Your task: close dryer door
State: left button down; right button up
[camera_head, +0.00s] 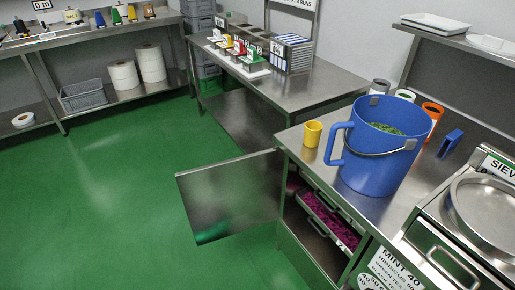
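The dryer door (232,197) is a flat steel panel. It stands open, swung out to the left from the front corner of the steel cabinet under the right counter. Inside the open cabinet, trays show on racks; one tray (331,221) holds dark pink-purple material. The tray's front handle appears to stick out a little at the opening; I cannot tell how far. Neither of my grippers is in view, and nothing touches the door.
A blue jug (380,150) with green leaves stands on the counter (315,165) above the cabinet, beside a yellow cup (312,133). A sieve machine (485,210) stands at right. The green floor (110,200) left of the door is clear. Another steel table (320,85) stands behind.

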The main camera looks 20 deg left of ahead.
aim_at(230, 197)
jog(key=k+l+z, duration=0.15)
jog(key=k+z, duration=0.25)
jog(key=k, duration=0.25)
jog(key=j+z, duration=0.1)
jog(key=z, duration=0.4)
jog(key=j+z, duration=0.15)
jog(key=z, duration=0.35)
jog(key=j+z, duration=0.2)
jog(key=z, duration=0.3)
jog(key=j+z, duration=0.15)
jog(key=z, duration=0.35)
jog(key=k+j, duration=0.2)
jog(key=j, duration=0.35)
jog(key=k+j, duration=0.15)
jog(key=j, duration=0.4)
jog(key=k+j, duration=0.2)
jog(key=j, duration=0.4)
jog(key=k+j, duration=0.15)
jog(key=j, duration=0.4)
jog(key=k+j, duration=0.2)
jog(key=j, duration=0.35)
jog(key=k+j, duration=0.2)
jog(key=j, duration=0.35)
jog(key=k+j, duration=0.15)
jog(key=j, duration=0.4)
jog(key=k+j, duration=0.2)
jog(key=j, duration=0.35)
